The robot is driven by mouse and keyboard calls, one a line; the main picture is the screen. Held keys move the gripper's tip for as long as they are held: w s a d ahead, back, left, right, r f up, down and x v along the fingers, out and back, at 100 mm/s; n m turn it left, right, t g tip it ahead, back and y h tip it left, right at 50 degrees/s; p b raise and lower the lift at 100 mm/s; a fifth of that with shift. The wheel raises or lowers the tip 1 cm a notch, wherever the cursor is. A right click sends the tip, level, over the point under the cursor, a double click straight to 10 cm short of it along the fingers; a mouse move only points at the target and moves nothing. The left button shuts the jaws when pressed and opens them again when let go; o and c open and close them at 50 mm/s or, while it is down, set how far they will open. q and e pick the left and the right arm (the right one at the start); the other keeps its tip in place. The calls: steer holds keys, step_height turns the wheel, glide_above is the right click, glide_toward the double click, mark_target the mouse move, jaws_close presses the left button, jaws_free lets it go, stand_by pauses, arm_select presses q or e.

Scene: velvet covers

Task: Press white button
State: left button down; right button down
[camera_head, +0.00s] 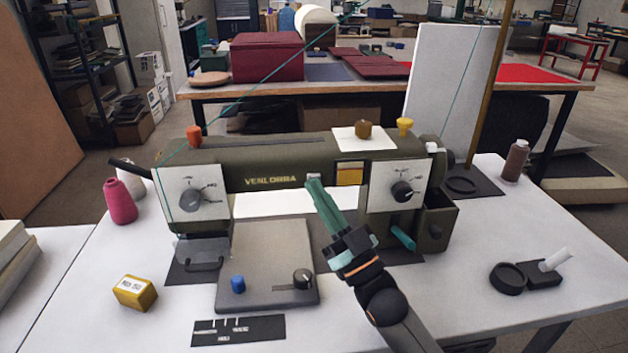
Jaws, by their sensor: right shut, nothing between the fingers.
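An olive-green sewing machine (270,150) stands on the white table. My right gripper (316,184) reaches up from the lower right with its teal fingers shut and empty. Its fingertips are at the machine's front face, right of the yellow lettering. A small pale, whitish button (314,176) shows just above the fingertips, partly covered by them. I cannot tell whether the fingertips touch it or whether it is pressed in. My left gripper is not in view.
White dial panels (190,194) flank the front, the right one with a black knob (402,191). A grey plate carries a blue knob (238,284). A yellow box (135,292), pink spool (120,201) and black round holder (508,278) stand around. The table's front right is mostly clear.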

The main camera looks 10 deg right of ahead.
steer(key=shift+s+p, duration=0.3)
steer(key=shift+s, duration=0.3)
steer(key=shift+s, duration=0.1)
steer(key=s+p, duration=0.1)
steer(key=s, duration=0.2)
steer(key=s+p, duration=0.2)
steer(key=shift+s+a, duration=0.2)
steer(key=shift+s, duration=0.2)
steer(key=shift+s+f, duration=0.1)
